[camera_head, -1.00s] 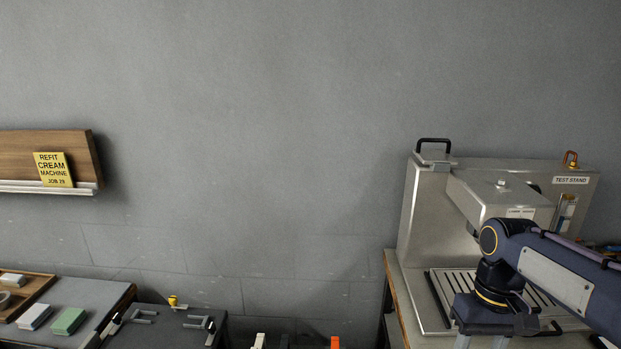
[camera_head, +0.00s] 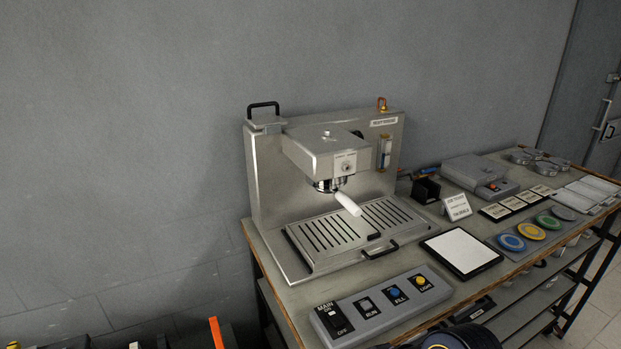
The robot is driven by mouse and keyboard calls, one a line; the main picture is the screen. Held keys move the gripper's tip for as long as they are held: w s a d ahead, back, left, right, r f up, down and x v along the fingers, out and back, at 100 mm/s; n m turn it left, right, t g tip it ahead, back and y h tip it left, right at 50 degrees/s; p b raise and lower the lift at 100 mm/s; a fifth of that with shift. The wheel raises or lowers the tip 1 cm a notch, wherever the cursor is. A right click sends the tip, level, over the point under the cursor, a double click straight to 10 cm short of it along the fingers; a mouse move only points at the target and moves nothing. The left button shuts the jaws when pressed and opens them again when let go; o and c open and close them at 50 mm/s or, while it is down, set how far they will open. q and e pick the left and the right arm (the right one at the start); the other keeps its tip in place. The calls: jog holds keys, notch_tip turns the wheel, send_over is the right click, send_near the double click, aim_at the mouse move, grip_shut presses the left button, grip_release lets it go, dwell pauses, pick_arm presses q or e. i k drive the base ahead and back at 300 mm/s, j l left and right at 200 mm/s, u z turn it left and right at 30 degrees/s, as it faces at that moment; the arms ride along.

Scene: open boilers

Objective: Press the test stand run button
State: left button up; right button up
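The grey control panel (camera_head: 381,303) lies on the bench at the front of the test stand (camera_head: 325,170). The run button (camera_head: 367,305), pale and labelled RUN, sits on it between the black MAIN switch (camera_head: 334,319) and the blue FILL button (camera_head: 395,292). A yellow LIGHT button (camera_head: 420,281) is at the panel's right end. All of the panel's top is in the clear. Part of my dark arm shows at the bottom edge, just below and right of the panel. Neither gripper is in view.
A white portafilter handle (camera_head: 347,203) sticks out above the drip tray (camera_head: 345,235). A black-framed white pad (camera_head: 460,252) lies right of the panel. Coloured discs (camera_head: 511,242), cards and a grey box (camera_head: 474,172) fill the bench's right side.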

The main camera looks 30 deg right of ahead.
aim_at(366, 305)
jog(key=z, duration=1.05)
